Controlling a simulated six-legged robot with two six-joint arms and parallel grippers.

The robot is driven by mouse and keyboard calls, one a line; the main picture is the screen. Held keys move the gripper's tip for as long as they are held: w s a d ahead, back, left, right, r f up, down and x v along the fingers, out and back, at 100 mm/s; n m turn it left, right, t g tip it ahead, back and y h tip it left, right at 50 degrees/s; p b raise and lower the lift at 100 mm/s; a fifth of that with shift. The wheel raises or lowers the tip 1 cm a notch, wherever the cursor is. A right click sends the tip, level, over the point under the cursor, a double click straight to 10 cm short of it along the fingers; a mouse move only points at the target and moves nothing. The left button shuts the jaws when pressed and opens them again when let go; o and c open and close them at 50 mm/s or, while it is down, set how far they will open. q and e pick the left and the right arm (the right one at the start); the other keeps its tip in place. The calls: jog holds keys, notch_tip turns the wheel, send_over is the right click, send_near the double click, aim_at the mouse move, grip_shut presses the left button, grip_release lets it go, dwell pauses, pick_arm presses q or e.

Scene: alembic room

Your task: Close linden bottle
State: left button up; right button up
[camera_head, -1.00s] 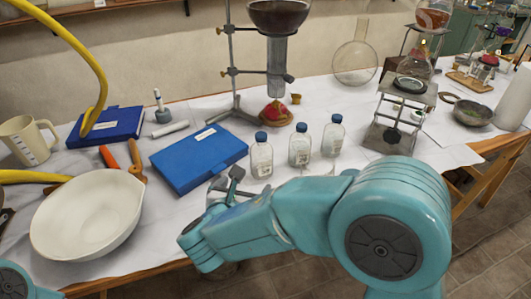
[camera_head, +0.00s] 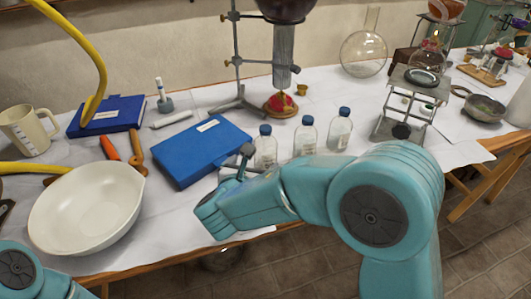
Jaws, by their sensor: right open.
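Three clear glass bottles with blue caps stand upright in a row on the white cloth: the left bottle (camera_head: 265,152), the middle bottle (camera_head: 306,137) and the right bottle (camera_head: 340,130). A cap sits on each one. Their labels are too small to read, so I cannot tell which is linden. My right gripper (camera_head: 241,166) is open, just left of the left bottle and low over the table. My own arm hides part of the gripper and the bottle's lower part. Only a link of my left arm shows at the lower left; its gripper is out of view.
A blue case (camera_head: 200,150) lies left of the bottles. A white bowl (camera_head: 87,212) stands at the front left. A stand (camera_head: 238,60) with a funnel rises behind the bottles. A lab jack (camera_head: 408,112) bearing a flask stands to the right.

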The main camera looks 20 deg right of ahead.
aim_at(261, 155)
jog(key=x, duration=0.6)
jog(key=shift+w, duration=0.1)
jog(key=x, duration=0.5)
jog(key=shift+w+d+r, duration=0.1)
jog(key=shift+d+r, duration=0.1)
jog(key=shift+d, duration=0.1)
jog(key=c, duration=1.2)
jog(key=shift+o, duration=0.2)
jog(key=shift+r, duration=0.1)
notch_tip(261, 155, up, 20)
jog(key=p, duration=0.4)
